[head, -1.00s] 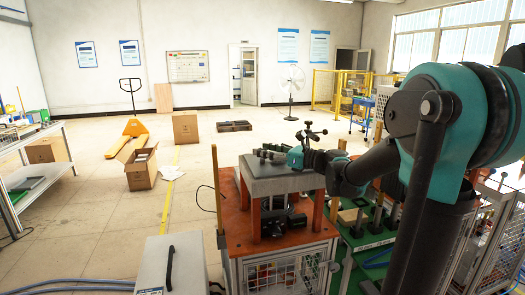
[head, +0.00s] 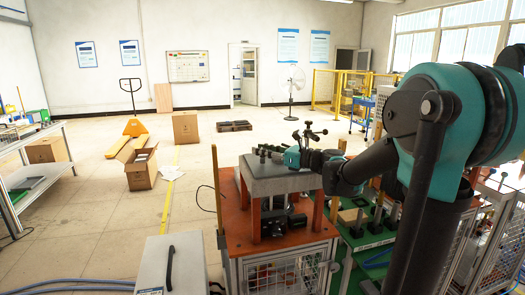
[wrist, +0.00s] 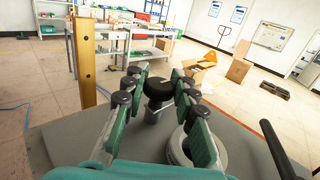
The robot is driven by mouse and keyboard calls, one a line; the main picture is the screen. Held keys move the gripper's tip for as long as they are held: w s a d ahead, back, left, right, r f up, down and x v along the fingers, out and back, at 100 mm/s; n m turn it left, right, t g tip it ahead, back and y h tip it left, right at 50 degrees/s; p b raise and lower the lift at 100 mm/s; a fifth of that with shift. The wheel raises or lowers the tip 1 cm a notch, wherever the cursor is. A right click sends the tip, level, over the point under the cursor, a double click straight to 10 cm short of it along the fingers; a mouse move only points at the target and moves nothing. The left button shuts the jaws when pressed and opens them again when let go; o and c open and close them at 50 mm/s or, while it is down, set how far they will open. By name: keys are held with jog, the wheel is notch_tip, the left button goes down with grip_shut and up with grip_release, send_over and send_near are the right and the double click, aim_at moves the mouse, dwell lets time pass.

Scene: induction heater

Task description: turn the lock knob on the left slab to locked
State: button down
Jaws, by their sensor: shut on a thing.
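The grey slab (head: 278,186) lies on an orange-red stand in the head view. It also fills the lower part of the wrist view (wrist: 262,160). A black round lock knob (wrist: 159,88) on a short grey stem rises from it, between my fingertips. My gripper (wrist: 158,86) is shut on the knob, one finger on each side. In the head view, my gripper (head: 268,152) is low over the slab's far part, and the knob cannot be made out there. The locked or unlocked position cannot be read.
A grey ring-shaped part (wrist: 180,149) sits on the slab close to the right finger. A tall yellow-brown post (wrist: 85,60) stands beyond the slab's left edge. A black lever (head: 309,134) stands behind my gripper. A grey box with a black handle (head: 172,268) is in front.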

jog(key=shift+s+t, duration=0.1)
jog(key=shift+t, duration=0.2)
jog(key=m+t+h, duration=0.4)
jog(key=t, duration=0.1)
jog(key=shift+a+m+h, duration=0.2)
jog(key=shift+m+h, duration=0.2)
jog(key=m+t+h, duration=0.3)
jog(key=m+h, duration=0.1)
jog(key=h, duration=0.2)
jog(key=m+h, duration=0.2)
jog(key=h, duration=0.1)
jog(key=m+t+h, duration=0.1)
jog(key=m+h, duration=0.1)
jog(key=h, duration=0.1)
jog(key=shift+m+h, duration=0.4)
jog(key=shift+d+m+g+h, duration=0.1)
jog(key=shift+m+g+h, duration=0.4)
jog(key=shift+m+h, duration=0.85)
jog(key=shift+m+g+h, duration=0.5)
jog(key=shift+m+h, duration=0.25)
jog(key=shift+h, duration=1.1)
jog(key=c, duration=1.2)
grip_release()
